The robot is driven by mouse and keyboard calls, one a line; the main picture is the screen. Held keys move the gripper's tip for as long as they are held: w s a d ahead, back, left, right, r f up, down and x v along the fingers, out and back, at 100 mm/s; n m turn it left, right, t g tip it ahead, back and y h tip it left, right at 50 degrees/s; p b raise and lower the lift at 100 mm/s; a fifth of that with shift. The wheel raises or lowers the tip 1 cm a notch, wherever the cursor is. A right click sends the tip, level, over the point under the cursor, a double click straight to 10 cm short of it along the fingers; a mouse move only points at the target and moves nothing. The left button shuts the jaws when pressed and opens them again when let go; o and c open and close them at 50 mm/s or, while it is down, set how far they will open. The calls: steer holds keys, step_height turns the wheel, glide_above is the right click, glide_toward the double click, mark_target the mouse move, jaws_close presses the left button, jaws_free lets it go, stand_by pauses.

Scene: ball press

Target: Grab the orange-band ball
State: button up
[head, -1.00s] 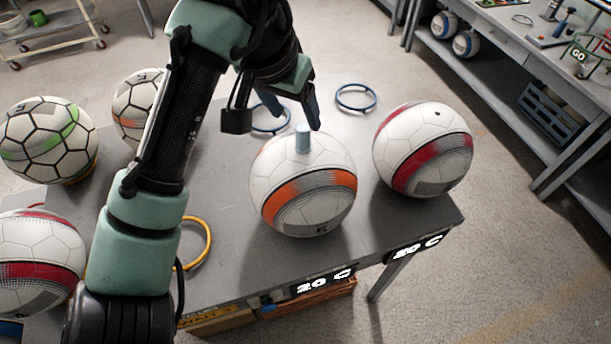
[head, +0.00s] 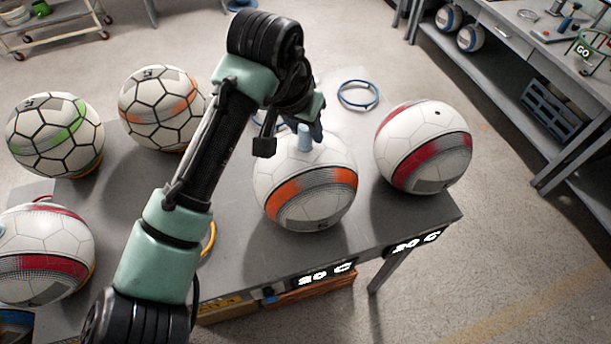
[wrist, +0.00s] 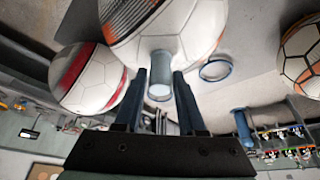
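The orange-band ball (head: 309,188) is white with a grey patch and sits near the front edge of the table. A pale blue peg (head: 304,139) stands up from its top. My gripper (head: 311,127) is at the peg, above the ball. In the wrist view the ball (wrist: 190,35) is at the top, and the peg (wrist: 160,75) shows between the two dark fingers of my gripper (wrist: 160,75). The fingers are apart, with the peg between their tips; narrow gaps seem to show on both sides. In the head view the fingers partly overlap, so contact is unclear.
A red-band ball (head: 423,147) stands close on the right. At the left are a green-marked ball (head: 55,136), a hexagon-patterned ball with orange marks (head: 160,108) and another red-band ball (head: 42,253). An empty blue ring (head: 358,95) lies behind.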

jaws_close()
steer(key=shift+r, duration=0.1)
stand_by(1.0)
